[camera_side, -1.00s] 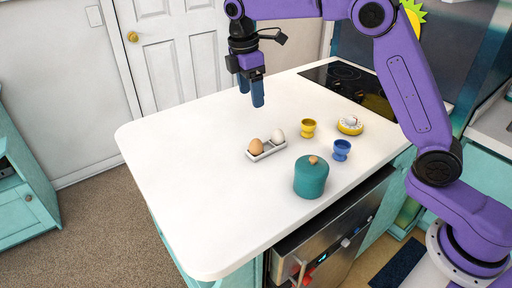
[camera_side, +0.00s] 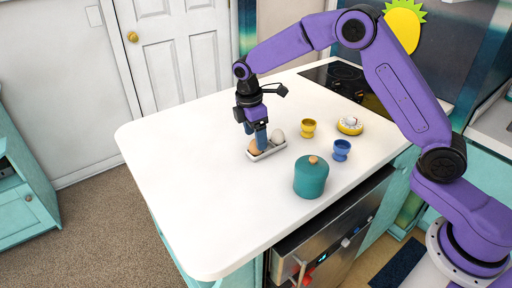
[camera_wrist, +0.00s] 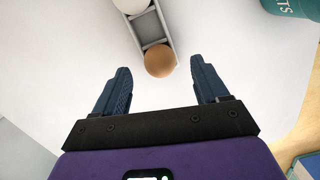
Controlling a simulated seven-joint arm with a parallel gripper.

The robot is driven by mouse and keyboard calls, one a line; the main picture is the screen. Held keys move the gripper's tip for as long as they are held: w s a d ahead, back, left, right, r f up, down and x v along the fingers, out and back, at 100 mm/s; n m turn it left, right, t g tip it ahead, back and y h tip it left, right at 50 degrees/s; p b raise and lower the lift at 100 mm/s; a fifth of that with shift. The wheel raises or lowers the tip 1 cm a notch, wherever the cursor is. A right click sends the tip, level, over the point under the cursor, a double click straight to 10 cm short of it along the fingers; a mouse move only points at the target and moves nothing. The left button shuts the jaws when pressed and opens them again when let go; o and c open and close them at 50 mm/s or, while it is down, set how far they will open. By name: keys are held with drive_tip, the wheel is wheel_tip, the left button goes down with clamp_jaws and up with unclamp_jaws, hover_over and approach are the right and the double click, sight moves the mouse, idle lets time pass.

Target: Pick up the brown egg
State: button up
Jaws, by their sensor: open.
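The brown egg (camera_wrist: 160,61) sits in the end compartment of a small light-grey tray (camera_wrist: 147,28) on the white counter. In the side view the brown egg (camera_side: 254,147) is partly hidden by my gripper. A white egg (camera_side: 278,135) lies at the tray's other end; it also shows at the top of the wrist view (camera_wrist: 130,5). My gripper (camera_side: 257,145) points down, low over the tray. In the wrist view my gripper (camera_wrist: 161,80) is open and empty, with the brown egg beyond and roughly centred between its fingertips. I cannot tell the exact height gap.
A teal lidded pot (camera_side: 311,178) stands right of the tray, near the front edge. A yellow egg cup (camera_side: 308,128), a blue egg cup (camera_side: 341,150) and a yellow-white timer (camera_side: 350,125) stand behind it. The counter's left part (camera_side: 190,180) is clear.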

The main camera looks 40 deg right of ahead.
drive_tip(key=shift+d+f, duration=0.1)
drive_tip(key=shift+f, duration=1.35)
drive_tip(key=shift+c, duration=0.3)
drive_tip(key=c, duration=1.1)
drive_tip(key=shift+r, duration=0.1)
